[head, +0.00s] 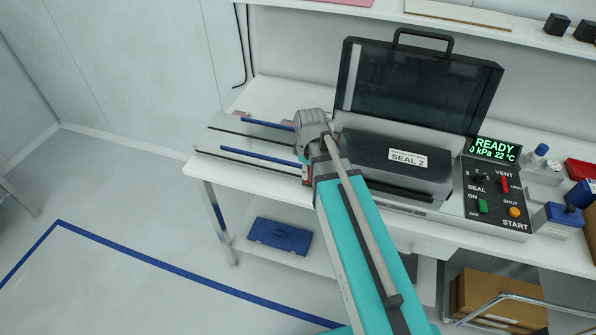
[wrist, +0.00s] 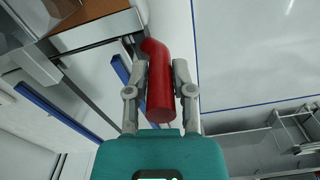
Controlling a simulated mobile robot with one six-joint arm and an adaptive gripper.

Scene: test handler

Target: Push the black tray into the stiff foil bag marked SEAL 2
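The dark bag (head: 385,160) with a white SEAL 2 label lies in the open sealing machine in the head view. My gripper (head: 306,172) is left of the bag, by the near blue rail (head: 262,157). In the wrist view, my gripper (wrist: 160,72) has its fingers on both sides of a red, bent cylindrical handle (wrist: 160,92) and is shut on it. The handle's far end reaches the edge of a brown surface (wrist: 95,32). I cannot make out the black tray; my arm hides part of the area between rails and bag.
The machine's dark lid (head: 415,85) stands open. Its control panel (head: 495,203) is on the right, under a READY display (head: 494,149). The white table (head: 235,178) has a lower shelf with a blue case (head: 279,236). The floor at left is clear.

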